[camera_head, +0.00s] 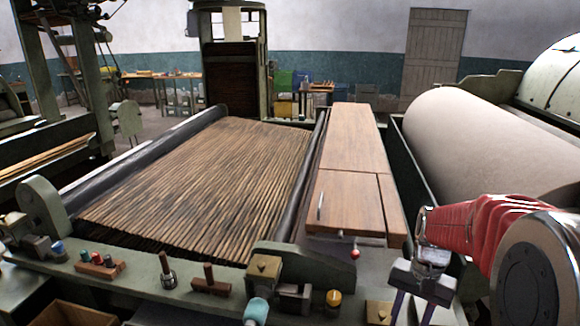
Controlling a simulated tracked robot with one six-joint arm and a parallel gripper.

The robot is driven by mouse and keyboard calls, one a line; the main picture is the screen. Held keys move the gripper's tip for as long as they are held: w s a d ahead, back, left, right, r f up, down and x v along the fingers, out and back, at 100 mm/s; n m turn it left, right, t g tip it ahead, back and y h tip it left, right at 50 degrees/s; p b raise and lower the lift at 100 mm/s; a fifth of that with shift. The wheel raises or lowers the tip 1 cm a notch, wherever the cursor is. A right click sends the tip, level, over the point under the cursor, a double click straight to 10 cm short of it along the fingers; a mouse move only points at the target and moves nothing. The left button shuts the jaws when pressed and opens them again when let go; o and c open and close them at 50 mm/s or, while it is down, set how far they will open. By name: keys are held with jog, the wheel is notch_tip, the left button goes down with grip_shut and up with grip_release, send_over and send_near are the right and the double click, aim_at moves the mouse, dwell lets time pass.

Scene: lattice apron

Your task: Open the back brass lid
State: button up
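One square brass-coloured lid (264,266) lies on a small block on the green front rail and looks shut. A second brass-coloured plate (379,312) sits nearer me, at the bottom of the view, just left of my gripper. I cannot tell for sure which one is the back lid. My gripper (411,309) hangs at the lower right, pointing down, with its two fingers apart and nothing seen between them. It is well to the right of the first lid and close beside the second plate. The fingertips run near the bottom edge.
The rail holds a dark box (294,298), a yellow-topped knob (333,299), a teal knob (257,310) and several pegs. A slatted apron (210,180) and wooden covers (345,204) lie behind. A large pale roller (490,145) stands at right.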

jog(key=s+a+r+n+t+h, duration=0.1)
jog(key=s+a+r+n+t, duration=0.5)
jog(key=s+a+r, duration=0.5)
jog(key=s+r, duration=0.1)
jog(key=s, duration=0.2)
jog(key=shift+r+n+t, duration=0.2)
jog(key=shift+n+t, duration=0.2)
jog(key=shift+s, duration=0.15)
jog(key=shift+c, duration=0.9)
